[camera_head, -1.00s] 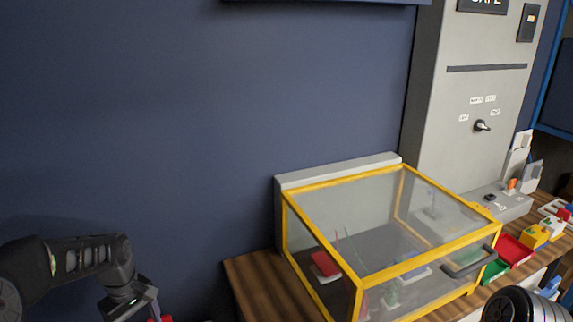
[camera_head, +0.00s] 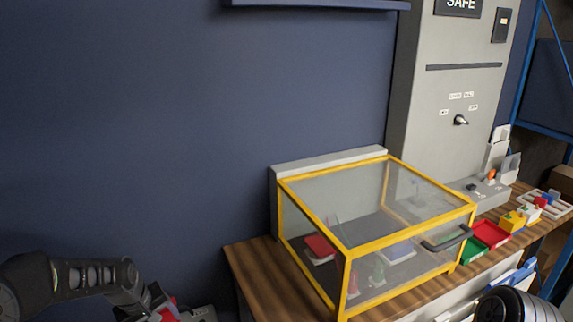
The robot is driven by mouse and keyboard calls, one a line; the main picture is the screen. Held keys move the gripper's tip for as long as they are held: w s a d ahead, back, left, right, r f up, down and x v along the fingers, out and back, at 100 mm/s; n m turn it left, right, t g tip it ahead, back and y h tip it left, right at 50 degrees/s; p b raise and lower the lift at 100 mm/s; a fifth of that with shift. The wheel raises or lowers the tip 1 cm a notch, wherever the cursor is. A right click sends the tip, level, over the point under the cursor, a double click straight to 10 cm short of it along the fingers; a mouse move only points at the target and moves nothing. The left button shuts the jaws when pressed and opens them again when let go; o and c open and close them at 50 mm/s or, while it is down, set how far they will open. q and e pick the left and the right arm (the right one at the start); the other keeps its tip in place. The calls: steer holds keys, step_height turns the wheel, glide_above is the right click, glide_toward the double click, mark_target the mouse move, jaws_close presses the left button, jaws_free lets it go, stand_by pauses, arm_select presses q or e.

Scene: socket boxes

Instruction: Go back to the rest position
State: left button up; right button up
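My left arm comes in from the left at the bottom of the head view. My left gripper (camera_head: 162,308) is at the bottom edge, left of the wooden table (camera_head: 262,288) and apart from it. Red and grey parts show at its end, and its fingers are partly cut off by the frame, so I cannot tell whether it is open or shut. A rounded dark and silver link of my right arm shows at the bottom right. My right gripper is out of view.
A clear box with a yellow frame (camera_head: 345,252) and dark handle (camera_head: 447,238) stands shut on the table, with a red block (camera_head: 320,247) and other items inside. Green (camera_head: 473,252) and red (camera_head: 491,233) trays lie right of it. A grey cabinet (camera_head: 455,90) stands behind.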

arm_select(q)
steer(key=s+d+f+m+h+b, duration=0.1)
steer(key=s+d+f+m, duration=0.2)
steer(key=d+f, duration=0.6)
steer(key=s+d+f+m+h+b, duration=0.1)
steer(key=s+d+f+m+b, duration=0.15)
steer(key=d+f, duration=0.6)
steer(key=s+d+f+g+h+b, duration=0.1)
steer(key=s+d+f, duration=0.4)
steer(key=s, duration=0.4)
steer(key=s+d+f+m+g, duration=0.1)
steer(key=s+d+f, duration=0.4)
steer(key=s, duration=0.4)
steer(key=shift+s+d+h+b, duration=0.35)
steer(key=shift+h, duration=0.05)
steer(key=shift+f+m, duration=0.1)
steer(key=shift+m, duration=0.15)
